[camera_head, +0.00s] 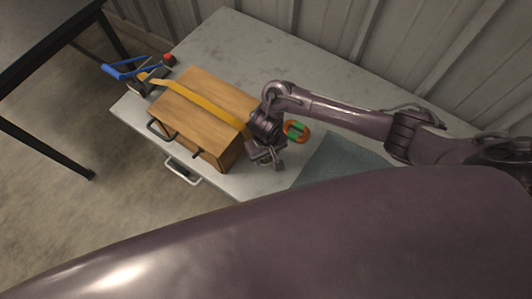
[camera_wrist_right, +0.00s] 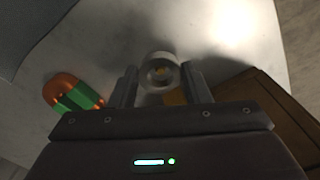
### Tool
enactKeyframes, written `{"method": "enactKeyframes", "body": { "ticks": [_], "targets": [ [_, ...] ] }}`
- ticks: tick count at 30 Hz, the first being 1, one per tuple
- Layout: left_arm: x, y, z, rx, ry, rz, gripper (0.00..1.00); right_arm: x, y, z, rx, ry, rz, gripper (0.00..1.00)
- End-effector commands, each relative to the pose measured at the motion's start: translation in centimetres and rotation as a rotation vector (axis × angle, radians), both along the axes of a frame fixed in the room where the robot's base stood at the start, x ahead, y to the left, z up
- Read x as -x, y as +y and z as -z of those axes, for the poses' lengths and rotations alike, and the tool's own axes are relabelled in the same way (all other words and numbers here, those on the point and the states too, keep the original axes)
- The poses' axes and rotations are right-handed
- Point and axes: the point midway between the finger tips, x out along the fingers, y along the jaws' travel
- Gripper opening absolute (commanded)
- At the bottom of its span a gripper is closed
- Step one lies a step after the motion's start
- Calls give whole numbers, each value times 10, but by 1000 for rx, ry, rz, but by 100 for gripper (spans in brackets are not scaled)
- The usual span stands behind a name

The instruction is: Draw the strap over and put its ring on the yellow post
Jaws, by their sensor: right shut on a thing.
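The yellow strap (camera_head: 205,103) runs across the top of a wooden box (camera_head: 196,121) from the far left to my right gripper. My right gripper (camera_head: 273,163) is low beside the box's right end. In the right wrist view its fingers (camera_wrist_right: 160,82) are shut on a pale round ring (camera_wrist_right: 160,68) at the strap's end. A piece of the strap (camera_wrist_right: 175,97) shows behind the ring. A small yellow spot shows in the ring's middle; I cannot tell if it is the post. The yellow post is otherwise not clearly seen. My left gripper is out of view.
An orange and green object (camera_head: 297,131) lies right of my gripper. A blue-grey mat (camera_head: 335,160) covers the table's right part. A blue-handled tool (camera_head: 122,71) and a red knob (camera_head: 169,59) are at the left end. The pale table (camera_head: 225,42) is clear behind the box.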

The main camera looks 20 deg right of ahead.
Motion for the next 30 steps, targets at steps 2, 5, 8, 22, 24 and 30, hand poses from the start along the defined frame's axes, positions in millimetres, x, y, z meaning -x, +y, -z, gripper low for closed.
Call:
{"method": "enactKeyframes", "body": {
  "ticks": [2,5,8,22,24,30],
  "targets": [
    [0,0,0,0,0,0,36,0,0,1,0,0,0,23],
    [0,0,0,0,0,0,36,0,0,1,0,0,0,23],
    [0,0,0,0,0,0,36,0,0,1,0,0,0,23],
    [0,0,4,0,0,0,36,0,0,7,-1,0,2,23],
    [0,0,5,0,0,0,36,0,0,10,-1,0,2,23],
    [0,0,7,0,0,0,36,0,0,16,0,1,1,23]
  ]
}}
